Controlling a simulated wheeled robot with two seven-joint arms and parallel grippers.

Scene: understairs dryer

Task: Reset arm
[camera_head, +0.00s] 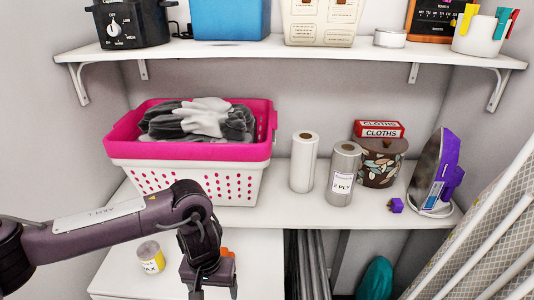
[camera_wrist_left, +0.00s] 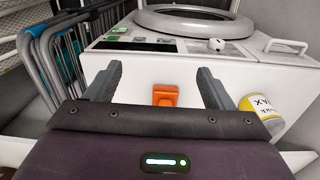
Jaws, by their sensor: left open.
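My left gripper (camera_head: 214,291) hangs down from my left arm at the bottom of the head view, over the white top of the machine below the shelf. In the left wrist view its two grey fingers (camera_wrist_left: 159,69) are spread apart with nothing held between them. A small orange object (camera_wrist_left: 165,95) lies on the white surface beyond the fingers. It also shows partly behind the gripper in the head view (camera_head: 228,253). My right gripper is in neither view.
A yellow-and-white wax tin (camera_head: 151,257) stands left of the gripper. A pink-and-white laundry basket (camera_head: 190,180) sits on the shelf behind. Paper rolls (camera_head: 304,162), a patterned pot (camera_head: 380,163) and a purple iron (camera_head: 437,175) stand to its right.

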